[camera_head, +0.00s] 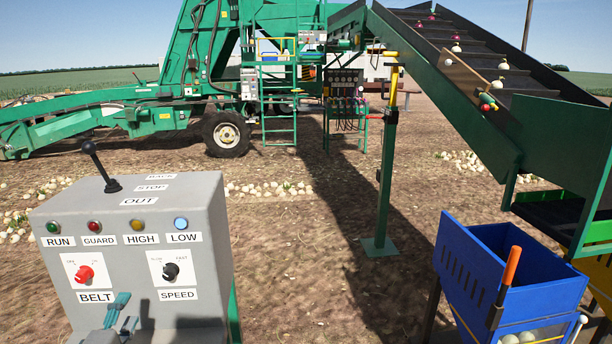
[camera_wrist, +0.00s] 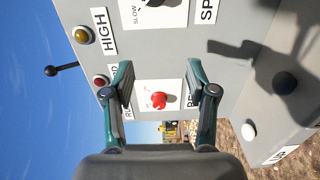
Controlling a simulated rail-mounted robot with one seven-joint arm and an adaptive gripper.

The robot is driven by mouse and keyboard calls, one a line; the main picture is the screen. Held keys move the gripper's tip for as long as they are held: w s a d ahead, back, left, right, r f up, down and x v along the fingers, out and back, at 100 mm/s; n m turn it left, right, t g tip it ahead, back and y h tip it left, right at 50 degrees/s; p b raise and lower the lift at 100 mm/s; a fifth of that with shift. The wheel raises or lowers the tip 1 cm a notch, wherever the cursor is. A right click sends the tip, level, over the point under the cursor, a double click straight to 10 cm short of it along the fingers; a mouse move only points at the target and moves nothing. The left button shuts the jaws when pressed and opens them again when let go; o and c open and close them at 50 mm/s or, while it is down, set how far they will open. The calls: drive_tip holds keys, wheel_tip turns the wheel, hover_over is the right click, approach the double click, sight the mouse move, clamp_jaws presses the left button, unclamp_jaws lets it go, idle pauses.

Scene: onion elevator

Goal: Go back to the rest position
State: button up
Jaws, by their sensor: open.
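My gripper (camera_head: 118,312) is at the lower front of the grey control box (camera_head: 120,215), just below the BELT label in the head view. In the wrist view my gripper (camera_wrist: 159,75) has its two fingers spread apart, with nothing between the tips. The red BELT knob (camera_wrist: 159,100) shows between the fingers, and it also shows in the head view (camera_head: 84,274) above the gripper. I cannot tell the exact distance from the fingers to the panel. The black SPEED knob (camera_head: 171,271) is to the right of the red knob.
A black lever (camera_head: 100,165) stands on top of the box. A blue bin (camera_head: 510,270) with an orange-handled tool (camera_head: 512,262) is at the lower right, under the sloping conveyor (camera_head: 470,50) carrying onions. A green post (camera_head: 386,170) stands mid-right. Open soil lies between box and bin.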

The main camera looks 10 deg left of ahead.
drive_tip(key=w+d+f+m+g+h, duration=0.35)
drive_tip(key=w+d+f, duration=0.45)
drive_tip(key=d+f, duration=0.3)
drive_tip(key=w+d+f+m+g+h, duration=0.35)
drive_tip(key=w+d+f, duration=0.45)
drive_tip(key=d, duration=0.5)
drive_tip(key=s+d+f+m+g, duration=0.1)
drive_tip(key=d+f+m+g, duration=0.2)
drive_tip(key=d+f, duration=0.65)
drive_tip(key=s+d+f+m+g, duration=0.1)
drive_tip(key=d+f+m+g, duration=0.4)
drive_tip(key=d, duration=0.8)
drive_tip(key=s+d+f+m+g+y, duration=0.25)
drive_tip(key=s+d+f+m, duration=0.5)
drive_tip(key=d, duration=0.65)
drive_tip(key=s+f+g+p, duration=0.1)
drive_tip(key=s+f, duration=0.4)
drive_tip(key=s, duration=0.5)
drive_tip(key=s+f+n+g+p, duration=0.1)
drive_tip(key=s+f+g, duration=0.2)
drive_tip(key=s+f, duration=0.3)
drive_tip(key=s+f+n+g+p, duration=0.1)
drive_tip(key=s+f, duration=0.5)
drive_tip(key=s, duration=0.8)
drive_tip(key=shift+s+a+g+y, duration=0.35)
drive_tip(key=shift+s+a+g, duration=0.1)
drive_tip(key=shift+g, duration=0.4)
drive_tip(key=shift+w, duration=0.1)
